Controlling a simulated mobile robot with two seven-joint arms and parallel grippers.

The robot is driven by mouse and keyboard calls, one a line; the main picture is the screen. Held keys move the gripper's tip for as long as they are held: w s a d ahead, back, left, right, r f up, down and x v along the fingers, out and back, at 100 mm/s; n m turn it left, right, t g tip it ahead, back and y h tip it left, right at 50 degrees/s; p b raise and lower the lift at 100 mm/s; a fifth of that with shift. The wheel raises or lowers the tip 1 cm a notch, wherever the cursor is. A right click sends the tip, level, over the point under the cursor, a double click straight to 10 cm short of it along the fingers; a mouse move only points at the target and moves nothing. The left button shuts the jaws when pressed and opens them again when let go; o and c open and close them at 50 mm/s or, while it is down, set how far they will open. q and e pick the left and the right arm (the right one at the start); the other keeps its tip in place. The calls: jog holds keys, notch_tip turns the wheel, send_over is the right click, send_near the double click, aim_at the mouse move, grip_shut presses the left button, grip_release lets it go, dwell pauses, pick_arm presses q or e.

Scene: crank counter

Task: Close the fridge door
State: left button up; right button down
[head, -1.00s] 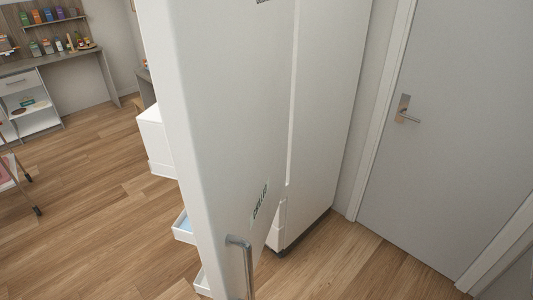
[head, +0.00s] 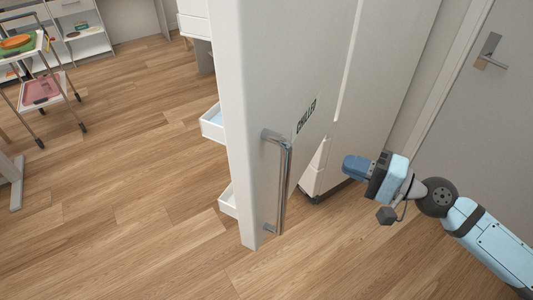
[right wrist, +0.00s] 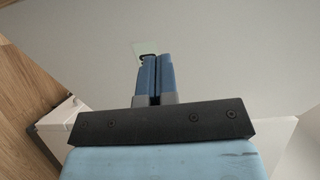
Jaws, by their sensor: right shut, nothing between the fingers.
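The white fridge door (head: 270,75) stands open, its outer face toward my right arm. It carries a metal bar handle (head: 283,185) and a dark green label (head: 306,117). The fridge body (head: 385,85) is behind it, partly hidden by the door. My right gripper (head: 347,166) is shut and empty, to the right of the handle. In the right wrist view the shut blue fingers (right wrist: 156,58) point at the door's pale face (right wrist: 225,55), near the label. I cannot tell whether they touch it. My left gripper is not in view.
White door bins (head: 212,124) stick out on the door's left side. A trolley (head: 45,95) with a pink tray stands at the far left. A grey room door (head: 470,130) is at the right. The wooden floor (head: 120,190) left of the fridge door is clear.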

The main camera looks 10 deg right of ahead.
jog(key=p+x, duration=0.6)
jog(key=x, duration=0.8)
jog(key=shift+a+r+p, duration=0.25)
jog(key=shift+r+p, duration=0.05)
jog(key=shift+r, duration=0.05)
jog(key=shift+a, duration=0.1)
